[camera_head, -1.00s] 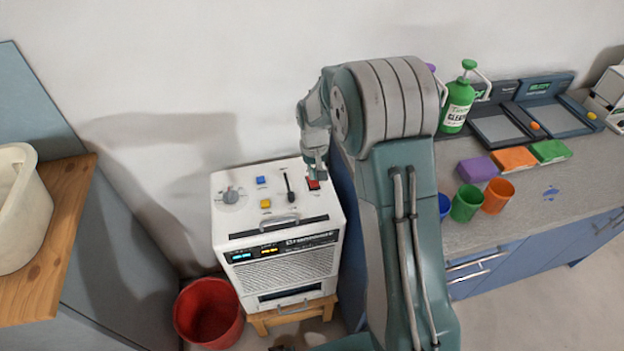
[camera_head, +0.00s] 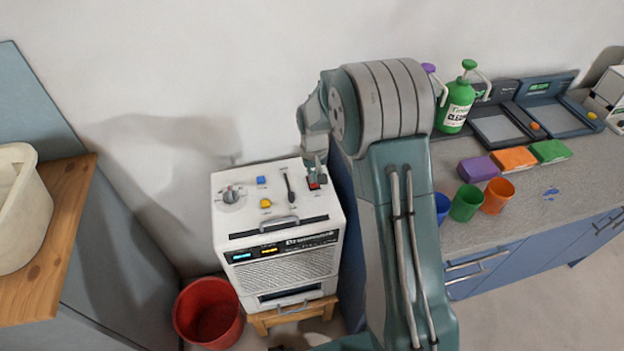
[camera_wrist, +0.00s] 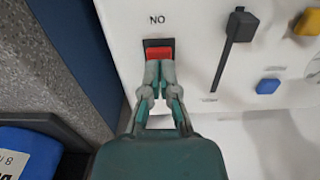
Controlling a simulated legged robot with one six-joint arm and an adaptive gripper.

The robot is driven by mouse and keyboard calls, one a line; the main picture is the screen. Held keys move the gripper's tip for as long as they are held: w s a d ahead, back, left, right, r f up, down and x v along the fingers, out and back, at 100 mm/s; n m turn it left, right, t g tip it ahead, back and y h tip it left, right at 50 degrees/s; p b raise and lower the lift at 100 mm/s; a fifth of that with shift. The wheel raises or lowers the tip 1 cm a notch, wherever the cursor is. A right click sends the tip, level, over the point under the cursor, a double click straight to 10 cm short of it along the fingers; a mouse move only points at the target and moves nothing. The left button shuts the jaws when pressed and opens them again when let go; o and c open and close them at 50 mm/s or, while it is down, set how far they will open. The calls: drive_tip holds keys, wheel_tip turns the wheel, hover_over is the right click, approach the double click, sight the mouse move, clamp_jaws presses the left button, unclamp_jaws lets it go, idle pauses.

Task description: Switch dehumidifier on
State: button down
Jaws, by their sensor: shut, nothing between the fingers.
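The dehumidifier (camera_head: 285,262) is a white box on a small wooden stand, with a control panel on top. A red rocker switch (camera_head: 314,185) sits at the panel's right edge in the head view. In the wrist view the red switch (camera_wrist: 159,53) lies in a black frame, with the letters "NO" beside it. My gripper (camera_head: 316,177) is over the switch; in the wrist view its shut fingertips (camera_wrist: 159,66) overlap the switch's near edge. I cannot tell whether they touch it. The panel also has a black slider (camera_head: 291,188), a grey knob (camera_head: 231,194), a blue button (camera_head: 261,180) and a yellow button (camera_head: 265,203).
A red bucket (camera_head: 208,313) stands left of the dehumidifier. A counter (camera_head: 560,200) to the right holds cups, coloured blocks and a green sprayer (camera_head: 456,105). A wooden shelf (camera_head: 62,220) with a cream tub is at left. The wall is close behind the dehumidifier.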

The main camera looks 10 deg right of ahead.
drive_tip(key=shift+f, duration=0.6)
idle(0.4)
drive_tip(key=shift+r, duration=3.5)
drive_tip(key=shift+r, duration=0.1)
drive_tip(key=s+r+t, duration=0.3)
drive_tip(key=s+r, duration=1)
drive_tip(key=r, duration=0.2)
drive_tip(key=s+r+t, duration=0.2)
drive_tip(key=s+r, duration=0.1)
drive_tip(key=s, duration=1.3)
drive_tip(key=shift+r+t, duration=0.2)
drive_tip(key=shift+t, duration=0.1)
